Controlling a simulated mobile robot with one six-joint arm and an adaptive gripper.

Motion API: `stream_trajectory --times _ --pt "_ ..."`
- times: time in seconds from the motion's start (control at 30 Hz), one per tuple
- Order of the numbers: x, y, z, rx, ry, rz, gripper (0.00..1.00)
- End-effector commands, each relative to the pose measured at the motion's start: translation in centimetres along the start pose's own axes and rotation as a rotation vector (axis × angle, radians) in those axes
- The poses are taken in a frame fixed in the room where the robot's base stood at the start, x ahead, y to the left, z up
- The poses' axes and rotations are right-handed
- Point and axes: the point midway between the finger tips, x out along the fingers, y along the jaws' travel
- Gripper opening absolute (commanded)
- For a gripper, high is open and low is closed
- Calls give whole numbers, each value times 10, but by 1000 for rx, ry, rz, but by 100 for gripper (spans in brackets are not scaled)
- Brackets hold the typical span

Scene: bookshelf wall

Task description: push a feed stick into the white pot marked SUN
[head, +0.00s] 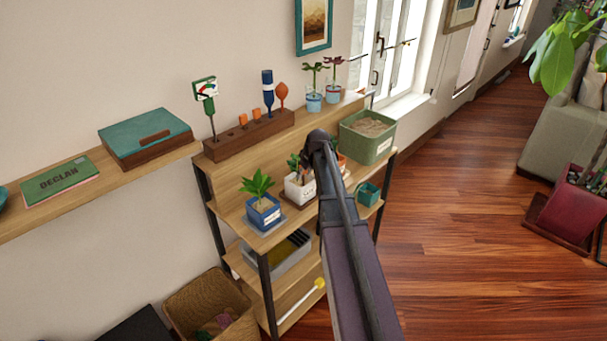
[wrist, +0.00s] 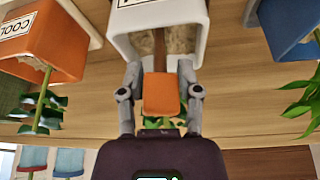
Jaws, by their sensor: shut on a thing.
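My gripper (wrist: 160,82) is shut on the orange head of a feed stick (wrist: 161,95) in the wrist view. The stick's brown shaft reaches over the opening of the white pot (wrist: 119,25), in front of its pale soil; I cannot tell how deep the tip is. The pot's label is cut off at the top edge. In the head view the white pot (head: 296,191) stands on the upper shelf, partly hidden by my arm. Its label is too small to read. My gripper is mostly hidden behind my arm there.
A blue pot (head: 264,214) with a leafy plant stands left of the white pot. An orange pot (wrist: 45,45) marked COOL is on its other side. A wooden rack (head: 247,135) with orange pegs, a green planter (head: 364,145) and a teal cup (head: 368,194) stand nearby.

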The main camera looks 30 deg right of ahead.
Motion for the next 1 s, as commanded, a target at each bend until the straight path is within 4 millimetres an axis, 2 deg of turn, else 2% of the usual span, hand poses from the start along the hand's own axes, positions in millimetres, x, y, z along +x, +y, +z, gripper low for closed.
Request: stream_trajectory --times 1.0 --pt "21 0 9 0 0 0 20"
